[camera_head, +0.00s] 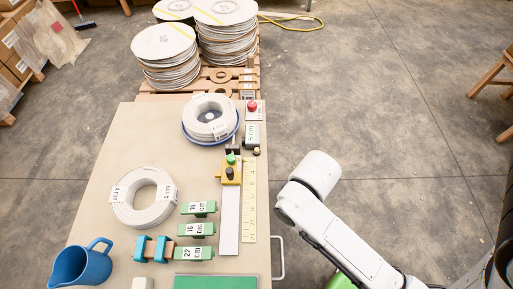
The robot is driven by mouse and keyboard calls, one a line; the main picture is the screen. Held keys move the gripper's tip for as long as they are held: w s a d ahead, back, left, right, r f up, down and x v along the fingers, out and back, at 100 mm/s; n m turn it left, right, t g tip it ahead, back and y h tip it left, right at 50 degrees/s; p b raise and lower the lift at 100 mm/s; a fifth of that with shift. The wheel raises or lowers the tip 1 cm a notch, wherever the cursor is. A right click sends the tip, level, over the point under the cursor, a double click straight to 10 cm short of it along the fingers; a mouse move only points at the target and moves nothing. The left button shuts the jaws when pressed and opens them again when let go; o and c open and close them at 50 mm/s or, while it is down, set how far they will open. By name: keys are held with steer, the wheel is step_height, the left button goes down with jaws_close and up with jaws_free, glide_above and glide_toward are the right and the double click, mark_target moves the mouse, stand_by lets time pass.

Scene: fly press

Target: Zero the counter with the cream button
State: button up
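A small dark box with a white face (252,135) stands at the right edge of the bench and looks like the counter. Its face carries sideways characters, perhaps "5 cm", too small to read surely. A small round pale button (256,151) shows at its near end and seems to be the cream one. A separate red button (252,106) sits on a pale box just beyond. My white arm is at the right, over the floor beside the bench and apart from the counter. My gripper does not show in this view.
A yellow block with a black knob (230,173) and a green knob (231,159) stand near the counter, beside a yellow ruler (249,210). White cable coils (209,117) (144,198), green blocks (196,229) and a blue jug (83,265) occupy the bench (112,150).

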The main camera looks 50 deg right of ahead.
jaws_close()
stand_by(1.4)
